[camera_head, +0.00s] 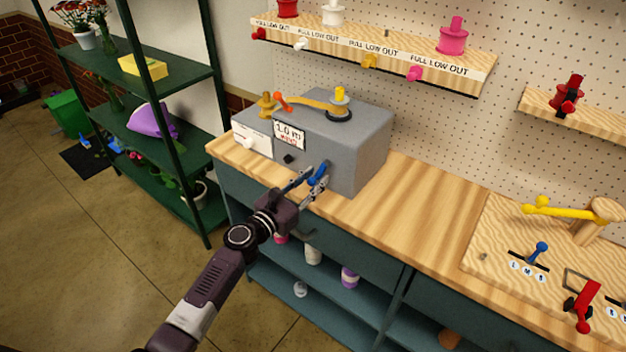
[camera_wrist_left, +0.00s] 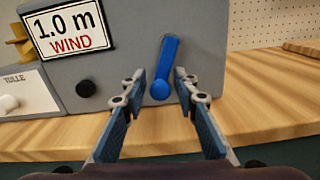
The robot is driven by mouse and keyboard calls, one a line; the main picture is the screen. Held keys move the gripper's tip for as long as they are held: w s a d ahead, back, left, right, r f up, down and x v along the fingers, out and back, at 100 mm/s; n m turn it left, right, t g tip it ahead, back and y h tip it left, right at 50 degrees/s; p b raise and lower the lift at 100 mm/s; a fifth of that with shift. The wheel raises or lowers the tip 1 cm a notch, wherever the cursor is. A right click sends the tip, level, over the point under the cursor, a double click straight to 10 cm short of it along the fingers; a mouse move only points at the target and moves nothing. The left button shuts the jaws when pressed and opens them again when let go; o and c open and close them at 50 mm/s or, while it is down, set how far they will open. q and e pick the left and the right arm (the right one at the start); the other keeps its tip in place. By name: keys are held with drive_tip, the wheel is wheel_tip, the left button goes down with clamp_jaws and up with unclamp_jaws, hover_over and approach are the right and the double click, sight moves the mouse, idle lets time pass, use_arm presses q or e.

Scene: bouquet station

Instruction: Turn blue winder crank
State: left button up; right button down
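The blue winder crank (camera_head: 320,172) is on the front of the grey winder box (camera_head: 362,148). In the left wrist view the crank (camera_wrist_left: 168,60) is a blue bar leaning slightly, with its round knob (camera_wrist_left: 160,90) at the lower end. My left gripper (camera_head: 308,182) is at the box front by the crank. In the left wrist view its two blue-padded fingers (camera_wrist_left: 159,84) are apart, one on each side of the knob, with visible gaps to it. The box carries a "1.0 m WIND" label (camera_wrist_left: 68,28) and a black knob (camera_wrist_left: 86,89). My right gripper is out of view.
The box stands on a wooden worktop (camera_head: 415,200). A white tulle box (camera_head: 252,135) with a knob adjoins its left side. To the right is a board with a blue lever (camera_head: 540,250) and yellow crank (camera_head: 560,211). A green shelf (camera_head: 190,80) stands left.

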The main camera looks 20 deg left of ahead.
use_arm(q)
clamp_jaws()
